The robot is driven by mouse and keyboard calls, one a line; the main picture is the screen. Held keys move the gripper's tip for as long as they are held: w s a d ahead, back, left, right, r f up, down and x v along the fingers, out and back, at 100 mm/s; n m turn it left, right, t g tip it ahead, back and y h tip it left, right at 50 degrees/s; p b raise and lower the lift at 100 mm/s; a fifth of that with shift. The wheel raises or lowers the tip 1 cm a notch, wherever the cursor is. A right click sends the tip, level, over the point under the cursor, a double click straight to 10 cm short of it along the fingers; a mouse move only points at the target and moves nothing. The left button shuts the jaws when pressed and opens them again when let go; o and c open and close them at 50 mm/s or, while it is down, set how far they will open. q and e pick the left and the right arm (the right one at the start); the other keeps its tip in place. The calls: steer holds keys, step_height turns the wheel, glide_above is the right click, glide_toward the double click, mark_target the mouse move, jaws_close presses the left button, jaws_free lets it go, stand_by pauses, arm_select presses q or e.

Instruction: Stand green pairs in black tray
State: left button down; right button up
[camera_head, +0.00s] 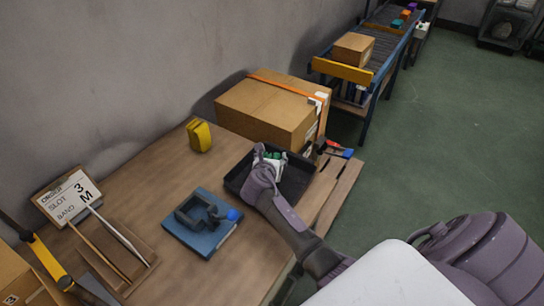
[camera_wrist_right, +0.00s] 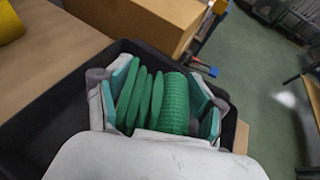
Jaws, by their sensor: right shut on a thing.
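The black tray (camera_head: 236,183) sits near the table's right edge and surrounds the grip in the right wrist view (camera_wrist_right: 38,112). My right gripper (camera_head: 266,160) is over the tray with its fingers pointing into it. In the right wrist view my right gripper (camera_wrist_right: 152,98) is shut on a green sock pair (camera_wrist_right: 174,100), with ribbed fabric on the right and several upright green folds on the left. Whether all the folds belong to one pair, and whether it touches the tray floor, I cannot tell. My left gripper is out of view.
A large cardboard box (camera_head: 262,110) stands just behind the tray. A yellow object (camera_head: 199,136), a blue block with a dark grey fixture (camera_head: 203,237), and an order sign (camera_head: 72,197) are on the table. Bare wood lies between them. A conveyor (camera_head: 376,52) stands beyond.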

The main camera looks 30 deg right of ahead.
steer(key=o, duration=1.4)
steer(key=shift+c, duration=0.2)
steer(key=shift+s, duration=0.1)
steer(key=v, duration=1.2)
